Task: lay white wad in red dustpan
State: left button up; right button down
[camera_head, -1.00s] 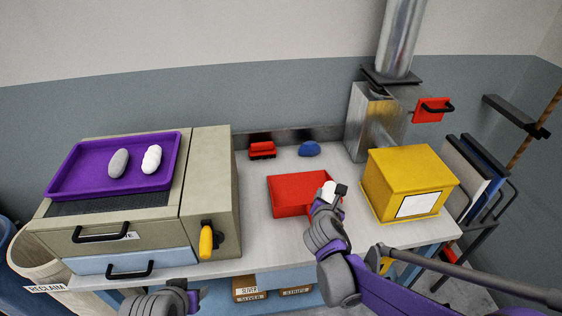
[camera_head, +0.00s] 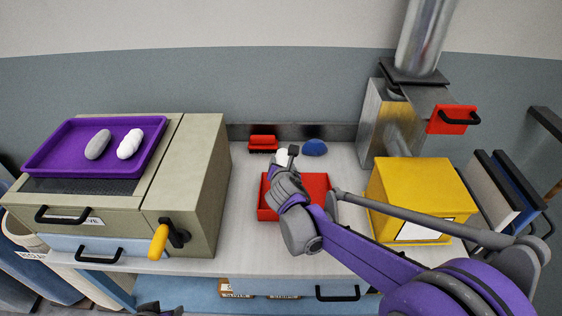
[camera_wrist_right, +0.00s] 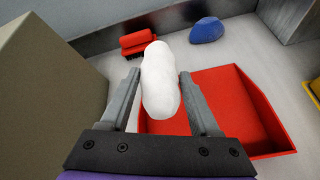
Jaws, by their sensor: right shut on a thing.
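My right gripper (camera_wrist_right: 160,105) is shut on a white wad (camera_wrist_right: 160,80), an upright oblong between its two fingers. In the head view this wad (camera_head: 282,156) shows at the tip of my right gripper (camera_head: 287,158), near the back left of the red dustpan (camera_head: 318,184). The wrist view shows the dustpan (camera_wrist_right: 233,110) beyond the wad and mostly to its right; the wad overlaps its left edge. The wad appears raised, but its exact height is unclear. My arm hides part of the dustpan. Only a sliver of my left arm shows at the bottom, without its fingers.
A purple tray (camera_head: 62,150) on the beige machine (camera_head: 205,170) holds a grey wad (camera_head: 98,145) and another white wad (camera_head: 130,144). A red brush (camera_head: 263,143) and a blue lump (camera_head: 314,148) lie behind the dustpan. A yellow box (camera_head: 415,190) stands right.

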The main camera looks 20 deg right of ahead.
jog(key=shift+s+a+f, duration=0.1)
jog(key=shift+f, duration=0.6)
jog(key=shift+s+b, duration=0.1)
jog(key=shift+b, duration=0.3)
jog(key=shift+a+f, duration=0.15)
jog(key=shift+f, duration=0.1)
notch_tip(320, 180, down, 4)
jog(key=shift+b, duration=1)
notch_tip(320, 180, down, 4)
jog(key=shift+r+b, duration=0.2)
jog(key=shift+b, duration=0.9)
jog(key=shift+f+b, duration=0.7)
jog(key=shift+f, duration=0.1)
pick_arm(q)
jog(key=s+f, duration=0.3)
jog(key=f, duration=0.5)
jog(key=shift+f, duration=0.4)
jog(key=shift+a, duration=0.1)
